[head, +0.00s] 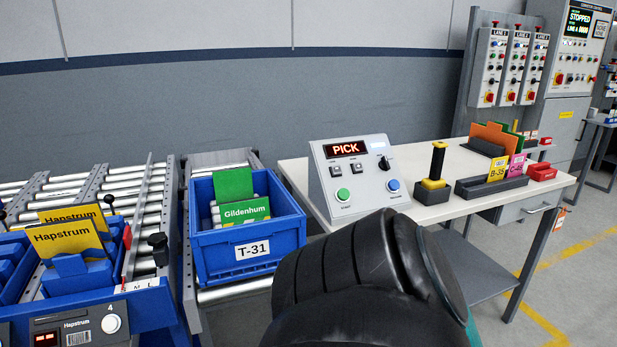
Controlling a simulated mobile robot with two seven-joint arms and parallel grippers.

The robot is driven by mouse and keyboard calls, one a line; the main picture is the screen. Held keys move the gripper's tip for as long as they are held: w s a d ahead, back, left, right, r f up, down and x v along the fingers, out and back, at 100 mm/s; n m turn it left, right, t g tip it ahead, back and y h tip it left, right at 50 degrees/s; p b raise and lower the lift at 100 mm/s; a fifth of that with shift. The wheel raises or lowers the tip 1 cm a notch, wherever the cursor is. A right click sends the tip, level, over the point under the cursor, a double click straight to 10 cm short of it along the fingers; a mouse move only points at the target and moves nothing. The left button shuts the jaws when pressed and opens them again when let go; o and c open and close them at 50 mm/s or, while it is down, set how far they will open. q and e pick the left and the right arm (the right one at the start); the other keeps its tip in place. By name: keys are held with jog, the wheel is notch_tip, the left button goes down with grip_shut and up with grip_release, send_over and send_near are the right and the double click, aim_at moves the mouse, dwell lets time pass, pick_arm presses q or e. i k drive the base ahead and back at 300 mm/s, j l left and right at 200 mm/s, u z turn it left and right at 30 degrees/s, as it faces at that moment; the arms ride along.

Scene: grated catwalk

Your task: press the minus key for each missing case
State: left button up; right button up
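A light grey console (365,206) stands on the left end of the table, its red display (345,148) reading PICK. Below the display are two small square keys, a left one (336,171) and a right one (356,169); their markings are too small to read, so I cannot tell which is minus. The console also has a black knob (384,163), a green button (343,194) and a blue button (393,185). A blue tote (250,253) marked T-31 holds green Gildenhum cases (246,212). Neither gripper is in view; a black arm link of mine fills the lower middle.
Yellow Hapstrum cases (68,239) stand in a blue rack at left, above a small panel with a red display (46,338). A yellow-black stamp-like tool (433,182) and card holders (492,186) stand on the table (440,219). My arm link is close before the console.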

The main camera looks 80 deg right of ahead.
aim_at(337, 171)
jog(key=z, duration=2.85)
